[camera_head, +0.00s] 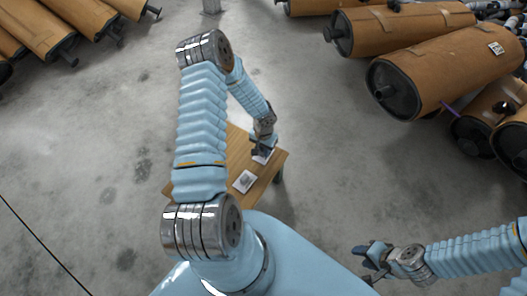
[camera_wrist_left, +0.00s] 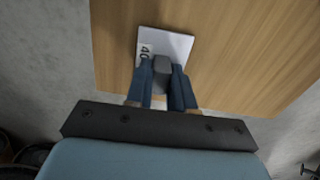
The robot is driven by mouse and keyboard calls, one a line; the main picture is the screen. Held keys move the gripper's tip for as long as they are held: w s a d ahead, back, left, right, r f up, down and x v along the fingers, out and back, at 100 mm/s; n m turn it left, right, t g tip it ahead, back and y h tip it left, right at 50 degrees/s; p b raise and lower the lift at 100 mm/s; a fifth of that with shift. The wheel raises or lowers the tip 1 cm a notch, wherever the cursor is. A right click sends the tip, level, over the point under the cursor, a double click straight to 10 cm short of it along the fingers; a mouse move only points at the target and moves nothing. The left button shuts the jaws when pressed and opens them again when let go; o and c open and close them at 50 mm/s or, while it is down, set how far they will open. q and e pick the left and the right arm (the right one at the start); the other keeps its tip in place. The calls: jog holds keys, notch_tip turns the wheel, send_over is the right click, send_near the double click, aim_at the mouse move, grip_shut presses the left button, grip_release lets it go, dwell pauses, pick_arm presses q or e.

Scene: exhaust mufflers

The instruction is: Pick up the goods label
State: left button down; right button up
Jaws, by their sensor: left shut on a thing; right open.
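The goods label is a flat white card with dark print and a grey block on it. In the left wrist view the card (camera_wrist_left: 178,43) lies over the wooden table top, and I cannot tell whether it touches the wood. My left gripper (camera_wrist_left: 163,68) is shut on the grey block, with a blue finger on each side. In the head view the left gripper (camera_head: 262,148) is over the table's far right part, hiding most of that card. A second white card (camera_head: 241,185) with a grey knob lies nearer on the table. My right gripper (camera_head: 372,263) is open and empty, away from the table.
The small wooden table (camera_head: 268,184) is partly hidden by my left arm. Large brown mufflers (camera_head: 450,72) lie at the upper right, and more mufflers (camera_head: 42,30) lie at the upper left. The grey concrete floor (camera_head: 335,165) between is clear.

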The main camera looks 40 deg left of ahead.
pick_arm(q)
jog(key=shift+r, duration=0.5)
jog(key=s+d+r+b, duration=0.2)
jog(key=s+d+r, duration=0.2)
jog(key=d+r, duration=0.8)
jog(key=shift+d, duration=0.7)
jog(key=shift+s, duration=0.1)
